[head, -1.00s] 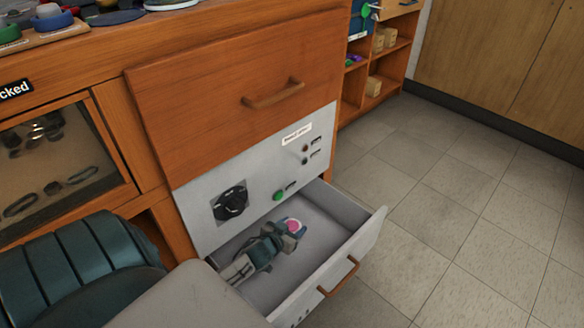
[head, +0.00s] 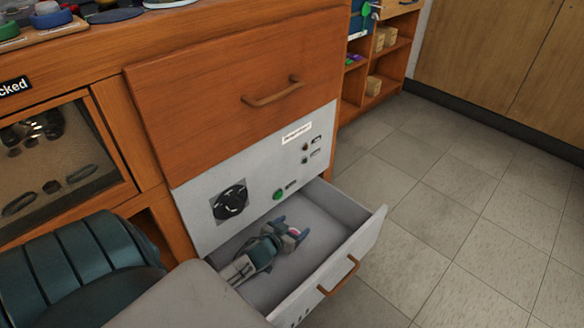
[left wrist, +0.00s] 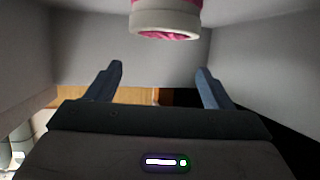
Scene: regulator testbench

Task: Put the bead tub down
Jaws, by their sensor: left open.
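The bead tub (left wrist: 166,18), pink with a pale rim, shows at the top of the left wrist view, past the fingertips and apart from both fingers there. In the head view only a small pink part of the tub (head: 295,231) shows between the fingers; the rest is hidden. My left gripper (head: 291,228) is inside the pulled-out grey drawer (head: 318,207), with its blue fingers spread. In the left wrist view the open gripper (left wrist: 159,75) has nothing between its fingers. Whether the tub touches the drawer floor is hard to tell. My right gripper is not in view.
The grey front panel (head: 205,234) with a dial and green button stands right behind the drawer. A closed wooden drawer (head: 230,100) is above it. Bare drawer floor lies around the gripper. The tiled floor (head: 450,200) to the right is clear.

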